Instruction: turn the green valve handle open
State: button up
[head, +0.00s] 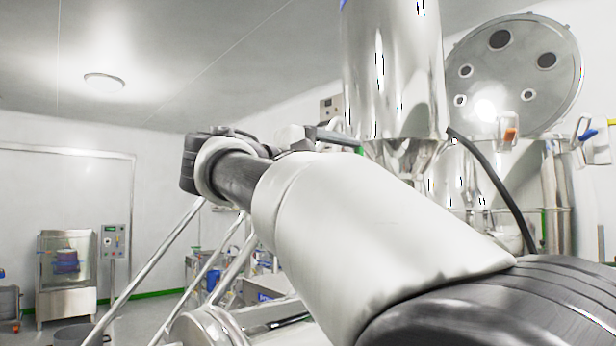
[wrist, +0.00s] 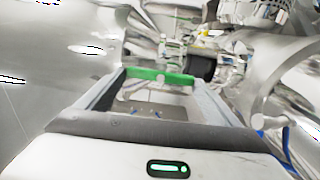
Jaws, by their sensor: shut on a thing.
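The green valve handle (wrist: 163,75) shows in the wrist view as a green bar running across between my gripper's two fingertips. My gripper (wrist: 160,80) is shut on it, with one finger at each end of the visible green part. In the head view, my gripper (head: 338,138) reaches out past my wrist toward the steel vessel. A small bit of the green handle (head: 359,150) shows at its tip, just under the vessel's cylinder. Most of the handle and the valve body are hidden behind my arm in the head view.
A tall shiny steel vessel (head: 395,70) stands right beside my gripper. A dark hose (head: 492,185) hangs to its right. A large round lid (head: 520,70) is at the upper right. A steel cabinet (head: 67,275) stands far left, with open floor nearby.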

jog(key=o, duration=0.9)
jog(key=shift+a, duration=0.1)
jog(key=v, duration=1.7)
jog(key=shift+s+a+b, duration=0.1)
jog(key=shift+s+b, duration=0.05)
jog(key=shift+b, duration=0.25)
